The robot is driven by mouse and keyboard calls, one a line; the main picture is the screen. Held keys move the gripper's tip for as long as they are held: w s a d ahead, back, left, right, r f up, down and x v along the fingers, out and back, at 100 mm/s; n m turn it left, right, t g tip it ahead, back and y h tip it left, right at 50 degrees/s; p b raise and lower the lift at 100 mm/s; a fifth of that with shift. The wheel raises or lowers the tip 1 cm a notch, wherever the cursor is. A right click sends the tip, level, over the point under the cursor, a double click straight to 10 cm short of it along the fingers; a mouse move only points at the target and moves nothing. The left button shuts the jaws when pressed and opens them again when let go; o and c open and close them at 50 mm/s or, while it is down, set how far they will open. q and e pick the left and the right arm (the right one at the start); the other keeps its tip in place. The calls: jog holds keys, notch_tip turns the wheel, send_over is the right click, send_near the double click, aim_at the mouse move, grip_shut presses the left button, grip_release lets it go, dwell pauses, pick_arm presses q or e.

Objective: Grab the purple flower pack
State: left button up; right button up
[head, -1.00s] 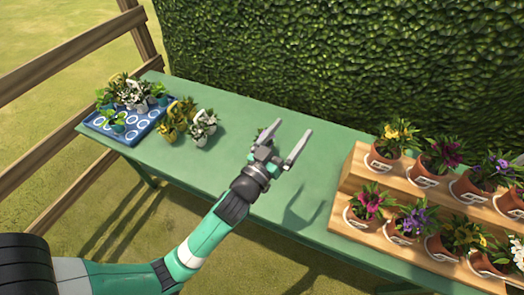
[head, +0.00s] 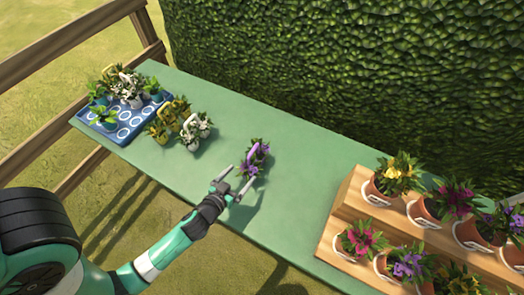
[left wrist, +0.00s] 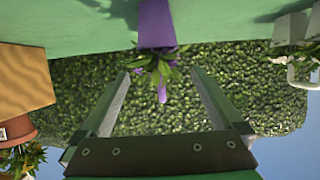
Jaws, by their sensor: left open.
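My right gripper is not in view.
Yellow (head: 172,118) and white (head: 195,129) flower packs stand to the left, beside a blue tray (head: 128,133) holding plants. A wooden stepped stand (head: 350,205) with several potted flowers is at the right. A hedge (head: 340,70) lines the back. Table around the pack is clear.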

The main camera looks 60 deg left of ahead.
aim_at(254, 161)
pick_arm(q)
jog(key=x, duration=0.5)
jog(key=shift+w+a+f, duration=0.1)
jog(key=shift+w+f, duration=0.1)
jog(key=shift+f, duration=0.25)
jog(key=b+x, duration=0.1)
jog(key=x, duration=0.4)
jog(key=shift+f, duration=0.1)
jog(key=shift+c, duration=0.3)
grip_shut()
